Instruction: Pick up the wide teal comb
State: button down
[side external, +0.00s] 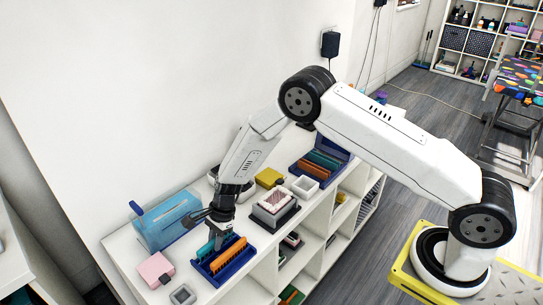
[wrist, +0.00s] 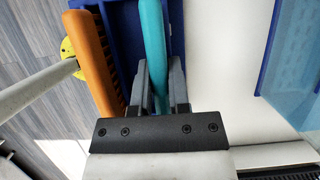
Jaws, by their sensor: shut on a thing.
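The teal comb (wrist: 152,38) runs between the two dark fingers of my gripper (wrist: 160,85) in the wrist view. My gripper is shut on it. In the side external view my gripper (side external: 218,238) points down at the blue tray (side external: 238,264), and a strip of the teal comb (side external: 205,249) shows at its left. The orange comb (wrist: 92,62) is beside the teal one in the tray, apart from my fingers. Part of the teal comb is hidden by my gripper. I cannot tell whether it is clear of the tray.
A translucent blue box (side external: 167,219) stands close on the left. A pink block (side external: 155,268) and a small grey container (side external: 183,295) lie in front. A brush on a dark base (side external: 274,208), a yellow block (side external: 269,178) and another blue tray with combs (side external: 335,152) are farther along the white shelf top.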

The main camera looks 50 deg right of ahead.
aim_at(211, 242)
jog(key=shift+r, duration=0.1)
jog(key=shift+r, duration=0.7)
notch_tip(211, 242, up, 2)
jog(key=s+d+r, duration=0.3)
jog(key=s+r, duration=0.7)
jog(key=s, duration=0.3)
jog(key=shift+s+d, duration=0.2)
jog(key=shift+s, duration=0.1)
jog(key=shift+f, duration=0.1)
jog(key=w+d+t, duration=0.1)
jog(key=w+d, duration=1.7)
jog(key=w, duration=0.4)
jog(key=shift+w+f+t, duration=0.25)
jog(key=shift+w+t, duration=0.05)
jog(key=shift+w, duration=0.1)
